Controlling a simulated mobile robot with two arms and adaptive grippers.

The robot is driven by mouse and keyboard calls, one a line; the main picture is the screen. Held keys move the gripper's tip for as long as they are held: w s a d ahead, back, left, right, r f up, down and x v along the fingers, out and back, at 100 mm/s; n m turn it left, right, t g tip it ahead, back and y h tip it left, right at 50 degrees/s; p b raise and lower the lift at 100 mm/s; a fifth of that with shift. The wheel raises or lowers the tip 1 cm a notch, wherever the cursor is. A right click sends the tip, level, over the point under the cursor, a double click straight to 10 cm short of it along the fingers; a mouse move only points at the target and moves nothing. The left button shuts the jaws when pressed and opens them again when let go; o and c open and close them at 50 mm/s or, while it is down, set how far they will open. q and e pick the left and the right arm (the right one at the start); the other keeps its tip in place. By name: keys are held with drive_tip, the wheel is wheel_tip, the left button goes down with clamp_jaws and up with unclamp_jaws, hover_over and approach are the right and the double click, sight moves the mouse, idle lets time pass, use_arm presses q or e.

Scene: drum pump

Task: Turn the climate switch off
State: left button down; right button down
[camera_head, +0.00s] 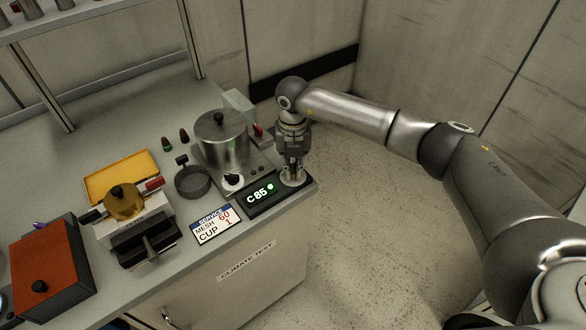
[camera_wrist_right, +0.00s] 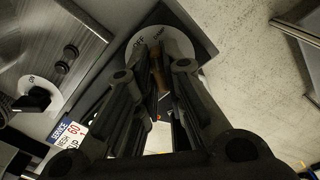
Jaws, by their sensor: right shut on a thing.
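The climate switch is a round pale dial (camera_head: 293,180) at the right front corner of the bench. In the right wrist view the dial (camera_wrist_right: 186,47) carries dark lettering that seems to read OFF, and a brownish knob (camera_wrist_right: 156,66) stands on it. My right gripper (camera_head: 293,170) points down over the dial and is shut on the knob, its fingers hiding part of it. The black display (camera_head: 261,195) beside the dial reads C 85 with a green light. My left gripper is not in view.
A steel pot (camera_head: 221,140) with a lid and a smaller white dial (camera_head: 232,181) stand left of the gripper. A service card (camera_head: 215,226) lies at the front edge. An orange-red box (camera_head: 50,268) and a yellow tray (camera_head: 115,176) are further left. Open floor is right of the bench.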

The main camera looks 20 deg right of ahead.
sight(293, 168)
drive_tip(key=n+b, duration=0.3)
drive_tip(key=n, duration=0.1)
drive_tip(key=shift+f, duration=0.1)
drive_tip(key=shift+n+b, duration=1)
drive_tip(key=shift+n, duration=0.3)
drive_tip(key=c, duration=1.5)
unclamp_jaws()
drive_tip(key=shift+r, duration=0.2)
wheel_tip(293, 168, up, 12)
drive_tip(key=shift+f, duration=0.1)
